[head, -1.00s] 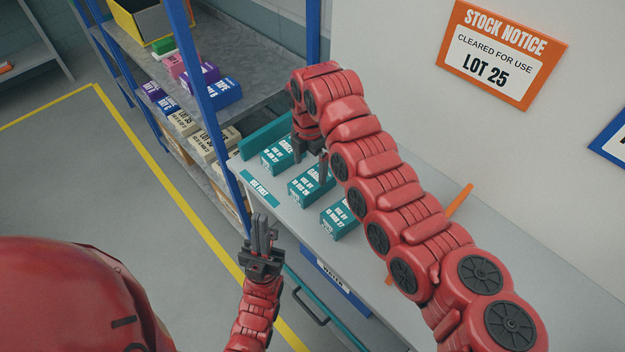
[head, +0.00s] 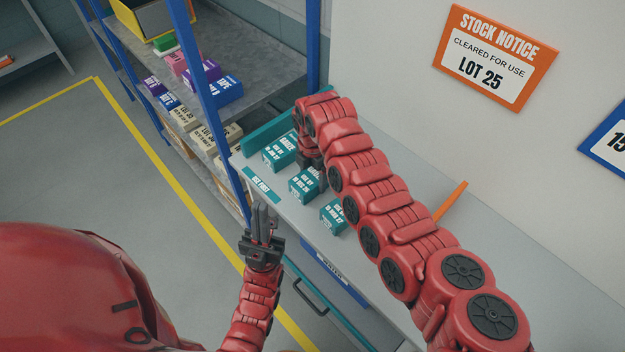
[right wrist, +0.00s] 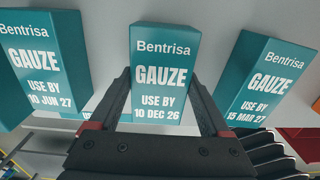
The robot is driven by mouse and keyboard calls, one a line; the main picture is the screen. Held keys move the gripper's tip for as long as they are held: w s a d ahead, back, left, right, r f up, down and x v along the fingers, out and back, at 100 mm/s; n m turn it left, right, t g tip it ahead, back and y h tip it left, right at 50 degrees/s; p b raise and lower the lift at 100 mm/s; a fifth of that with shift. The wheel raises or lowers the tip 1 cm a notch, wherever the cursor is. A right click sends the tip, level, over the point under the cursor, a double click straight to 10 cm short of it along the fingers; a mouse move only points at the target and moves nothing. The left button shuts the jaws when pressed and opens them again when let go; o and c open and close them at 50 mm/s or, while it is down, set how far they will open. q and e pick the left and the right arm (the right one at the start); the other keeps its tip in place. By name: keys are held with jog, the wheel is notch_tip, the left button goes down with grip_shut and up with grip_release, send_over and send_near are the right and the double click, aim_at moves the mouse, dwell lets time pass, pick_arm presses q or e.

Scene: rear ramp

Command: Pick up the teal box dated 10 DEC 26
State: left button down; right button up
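The teal gauze box dated 10 DEC 26 (right wrist: 164,65) stands in the middle of the right wrist view. It is the middle teal box (head: 304,187) in the head view, partly hidden by my right arm. My right gripper (right wrist: 160,80) is open, with one finger at each side of this box's lower part; I cannot tell whether they touch it. In the head view my right gripper (head: 314,172) is over the middle box. My left gripper (head: 265,212) is raised and empty in front of the counter; its fingers appear close together.
Similar teal boxes stand on both sides: 10 JUN 27 (right wrist: 45,62) left, 15 MAR 27 (right wrist: 262,80) right. A "use first" label (head: 262,185) lies on the counter (head: 395,250). A blue-post shelf (head: 205,110) stands left. An orange piece (head: 450,202) sticks up behind my right arm.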

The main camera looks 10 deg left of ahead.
jog(key=c, duration=0.7)
jog(key=shift+o, duration=0.2)
jog(key=shift+r, duration=0.1)
